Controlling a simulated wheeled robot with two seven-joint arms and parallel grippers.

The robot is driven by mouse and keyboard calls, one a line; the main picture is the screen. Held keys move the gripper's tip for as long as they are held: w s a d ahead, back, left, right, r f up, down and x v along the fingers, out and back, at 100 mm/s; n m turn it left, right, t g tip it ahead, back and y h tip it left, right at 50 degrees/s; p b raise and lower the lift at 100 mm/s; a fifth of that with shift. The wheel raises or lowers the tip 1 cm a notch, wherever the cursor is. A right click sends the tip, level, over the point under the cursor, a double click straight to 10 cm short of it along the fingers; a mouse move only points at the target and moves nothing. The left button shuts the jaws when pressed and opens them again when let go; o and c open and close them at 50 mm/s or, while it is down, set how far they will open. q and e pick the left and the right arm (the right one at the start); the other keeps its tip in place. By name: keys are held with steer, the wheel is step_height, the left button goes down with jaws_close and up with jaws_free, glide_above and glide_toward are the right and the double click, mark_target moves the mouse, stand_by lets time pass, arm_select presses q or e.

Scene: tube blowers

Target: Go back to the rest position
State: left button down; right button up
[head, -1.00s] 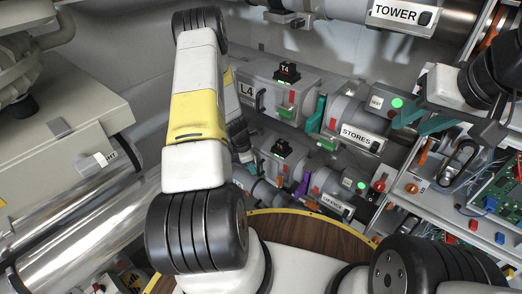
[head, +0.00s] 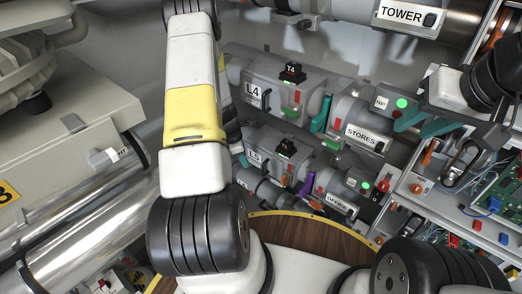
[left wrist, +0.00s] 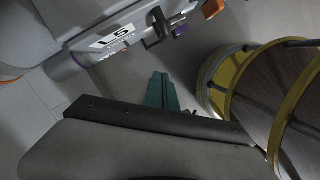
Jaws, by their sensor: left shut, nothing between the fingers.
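My left arm (head: 194,110), white with a yellow band, rises through the left middle of the head view. In the left wrist view, the left gripper's teal fingers (left wrist: 161,91) are together and empty, pointing toward the floor and the blower marked L5 (left wrist: 112,37). They appear apart from everything around them. At the right of the head view, my right gripper (head: 424,124) holds its two teal fingers apart, with nothing visible between them. It is in front of the shelf of electronics.
A shiny pipe (head: 90,225) and a beige cabinet (head: 70,130) are on the left. A round, yellow-rimmed wooden surface (head: 310,235) is below. A circuit board (head: 500,190) is at right.

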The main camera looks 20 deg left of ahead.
arm_select(q)
steer(key=s+d+r+m+t, duration=0.1)
steer(key=s+d+r+m, duration=0.2)
steer(key=r, duration=0.8)
steer(key=s+d+r+m+t, duration=0.1)
steer(key=d+r+m, duration=0.3)
steer(key=r, duration=0.6)
steer(key=s+d+r+m, duration=0.15)
steer(key=r+m, duration=0.35)
steer(key=r, duration=0.6)
steer(key=s+d+r+m+t, duration=0.1)
steer(key=s+d+r+m, duration=0.1)
steer(key=s+r+m, duration=0.3)
steer(key=s+d+r+m+t, duration=0.1)
steer(key=s+d+r+m, duration=0.2)
steer(key=s, duration=0.9)
step_height(320, 180, up, 3)
steer(key=m, duration=0.4)
steer(key=shift+d+t, duration=0.3)
steer(key=shift+t, duration=0.1)
